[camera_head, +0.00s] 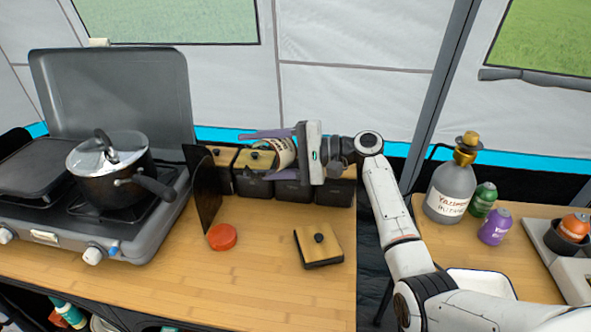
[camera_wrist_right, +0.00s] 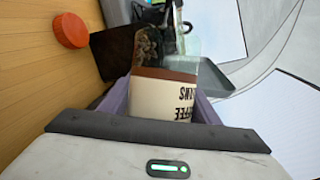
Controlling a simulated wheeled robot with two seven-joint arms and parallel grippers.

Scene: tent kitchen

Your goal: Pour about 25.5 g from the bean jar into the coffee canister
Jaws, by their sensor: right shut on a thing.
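My right gripper (camera_head: 282,136) reaches in from the right and is shut on the bean jar (camera_head: 286,153), which lies tipped on its side above the row of canisters. In the wrist view the jar (camera_wrist_right: 165,95) has a cream label, a brown band and clear glass, with dark beans along its lower side. The jar's mouth points away from the wrist camera. Black canisters stand below; the one under the jar (camera_head: 293,190) has its top hidden by the gripper, so I cannot tell which is the coffee canister. My left gripper is not in view.
A red lid (camera_head: 222,236) and a square wooden lid (camera_head: 320,246) lie on the counter (camera_head: 270,292). A dark upright panel (camera_head: 207,190) separates the canisters from the stove (camera_head: 110,235) with a pot (camera_head: 113,178). Bottles stand on the right table. The counter's front is clear.

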